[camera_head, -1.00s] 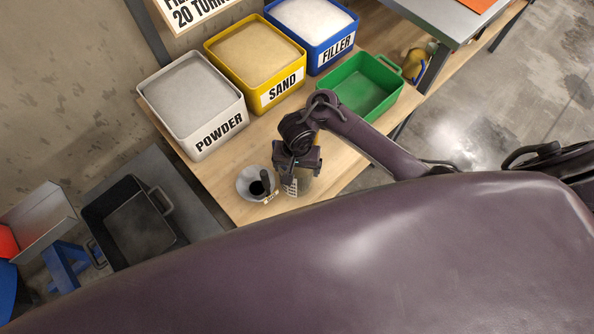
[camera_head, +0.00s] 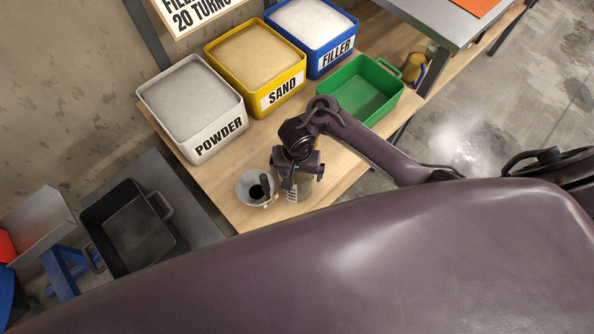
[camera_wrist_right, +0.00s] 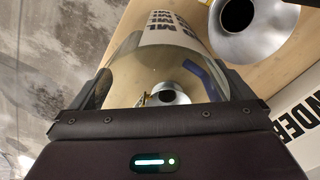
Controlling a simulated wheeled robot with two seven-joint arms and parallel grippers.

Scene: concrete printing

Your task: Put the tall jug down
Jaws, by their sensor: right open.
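The tall jug (camera_head: 304,188) is at the front part of the wooden bench, mostly hidden from above by my right gripper (camera_head: 297,166). In the right wrist view it is a clear, glossy jug (camera_wrist_right: 165,60) with dark ML markings. My right gripper's fingers (camera_wrist_right: 168,92) stand open on either side of the jug. The jug looks upright on the bench, though its base is hidden in the head view. My left gripper is not in view.
A grey funnel-like vessel (camera_head: 252,188) stands close left of the jug. Powder (camera_head: 215,145), sand (camera_head: 285,91) and filler (camera_head: 335,56) bins line the back. A green tray (camera_head: 391,97) is to the right. The bench's front edge is close to the jug.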

